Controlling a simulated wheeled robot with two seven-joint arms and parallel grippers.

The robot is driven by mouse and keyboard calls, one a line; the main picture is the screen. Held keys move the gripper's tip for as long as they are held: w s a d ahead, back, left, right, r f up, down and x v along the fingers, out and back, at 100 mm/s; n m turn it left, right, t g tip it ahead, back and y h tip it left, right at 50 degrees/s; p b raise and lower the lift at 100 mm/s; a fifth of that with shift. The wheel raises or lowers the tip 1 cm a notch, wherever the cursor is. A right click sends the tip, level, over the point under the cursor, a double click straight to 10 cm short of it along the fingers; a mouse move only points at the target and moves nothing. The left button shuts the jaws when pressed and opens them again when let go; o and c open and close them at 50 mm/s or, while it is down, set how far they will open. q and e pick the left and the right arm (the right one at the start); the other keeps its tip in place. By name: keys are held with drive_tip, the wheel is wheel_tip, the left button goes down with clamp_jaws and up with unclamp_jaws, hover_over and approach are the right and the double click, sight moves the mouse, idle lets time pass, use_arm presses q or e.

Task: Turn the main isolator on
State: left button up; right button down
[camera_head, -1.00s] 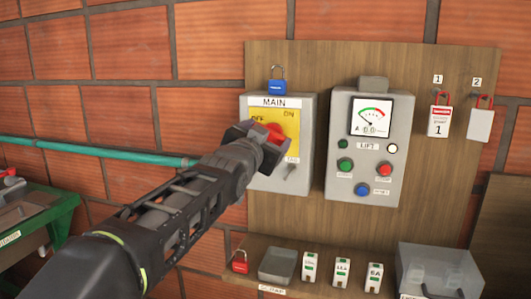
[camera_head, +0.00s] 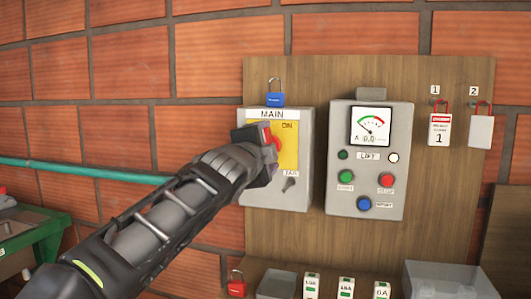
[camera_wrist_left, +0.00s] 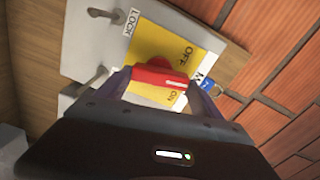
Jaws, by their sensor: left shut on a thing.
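The main isolator is a grey box (camera_head: 250,195) labelled MAIN, with a yellow plate (camera_head: 289,155) and a red rotary handle (camera_head: 270,136). My left gripper (camera_head: 264,150) is shut on the red handle, its fingers on either side of it. In the left wrist view the red handle (camera_wrist_left: 150,74) lies between the fingers (camera_wrist_left: 160,82). Its white mark points between the words OFF and ON, closer to ON. In the head view ON is readable, while OFF is hidden behind the gripper. My right gripper is not in view.
A blue padlock (camera_head: 275,98) sits atop the isolator. Right of it is the LIFT panel (camera_head: 340,200) with a gauge and buttons. Tags hang on hooks 1 (camera_head: 439,130) and 2 (camera_head: 480,131).

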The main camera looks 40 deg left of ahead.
use_arm(q)
drive_tip(key=shift+d+f+m, duration=0.1)
drive_tip(key=shift+f+m, duration=0.05)
drive_tip(key=shift+m, duration=1.15)
drive_tip(key=o, duration=1.4)
drive_tip(key=shift+c, duration=0.2)
drive_tip(key=b+v, duration=0.1)
drive_tip(key=v, duration=0.7)
drive_tip(key=shift+s, duration=0.1)
